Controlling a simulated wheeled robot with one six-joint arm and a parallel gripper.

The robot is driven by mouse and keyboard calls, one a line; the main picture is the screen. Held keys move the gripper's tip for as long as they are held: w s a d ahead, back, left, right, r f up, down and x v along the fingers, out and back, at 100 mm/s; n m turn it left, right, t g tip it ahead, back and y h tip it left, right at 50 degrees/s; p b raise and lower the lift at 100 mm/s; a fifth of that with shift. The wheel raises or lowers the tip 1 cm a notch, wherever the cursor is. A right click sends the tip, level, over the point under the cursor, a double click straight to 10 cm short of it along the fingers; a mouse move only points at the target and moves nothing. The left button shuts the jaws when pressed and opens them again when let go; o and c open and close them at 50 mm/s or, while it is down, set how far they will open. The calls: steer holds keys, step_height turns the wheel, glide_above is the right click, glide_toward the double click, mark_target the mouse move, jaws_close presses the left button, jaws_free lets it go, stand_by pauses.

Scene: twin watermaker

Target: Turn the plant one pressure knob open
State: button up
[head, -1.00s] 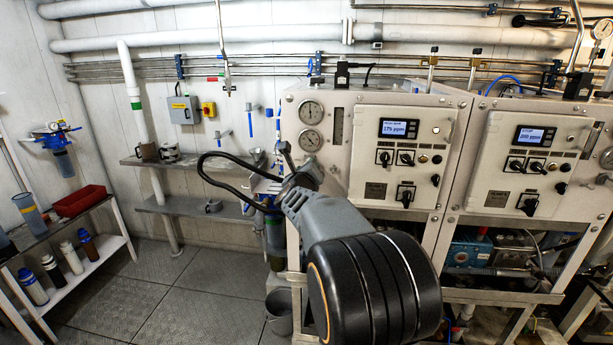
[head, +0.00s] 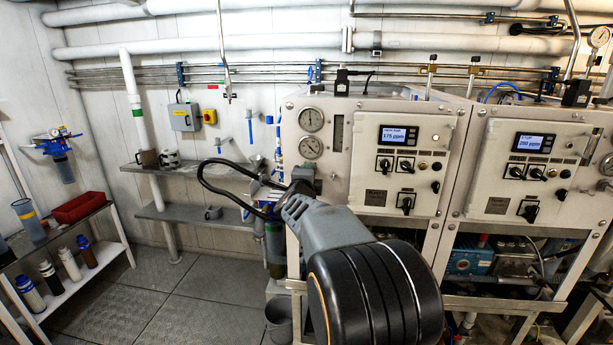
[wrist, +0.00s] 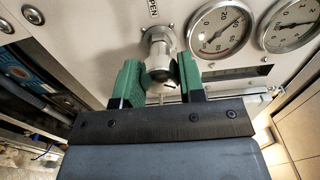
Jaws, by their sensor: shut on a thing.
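The pressure knob (wrist: 157,48) is a silver metal fitting on the front of the pale panel in the wrist view. An "OPEN" label (wrist: 154,8) is beside it, at the top of that view. My gripper (wrist: 160,76) has green fingers, one on each side of the knob, and is shut on it. In the head view my gripper (head: 272,188) is at the left edge of plant one's panel (head: 372,205), below two round gauges. My wrist and arm hide the knob there.
Two round gauges (wrist: 220,30) (wrist: 291,24) sit close to the right of the knob in the wrist view. A second panel (head: 515,190) stands to the right. A steel shelf (head: 200,168) and a low rack (head: 75,260) are left, with open floor (head: 170,290) between.

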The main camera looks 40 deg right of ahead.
steer(key=n+p, duration=0.1)
steer(key=n, duration=0.2)
steer(key=shift+r+n, duration=0.1)
steer(key=shift+n, duration=0.3)
steer(key=n+p, duration=0.1)
steer(key=n, duration=0.3)
steer(key=shift+n+p, duration=0.3)
steer(key=shift+p, duration=0.1)
steer(key=n+p, duration=0.2)
steer(key=n, duration=0.2)
steer(key=n+p, duration=0.2)
steer(key=n, duration=0.3)
steer(key=n+p, duration=0.2)
steer(key=n, duration=0.2)
steer(key=shift+n, duration=0.3)
steer(key=n+p, duration=0.1)
steer(key=n, duration=0.2)
steer(key=shift+n, duration=0.3)
steer(key=n+p, duration=0.2)
steer(key=n, duration=0.2)
steer(key=shift+n+p, duration=0.75)
steer(key=shift+n, duration=1.25)
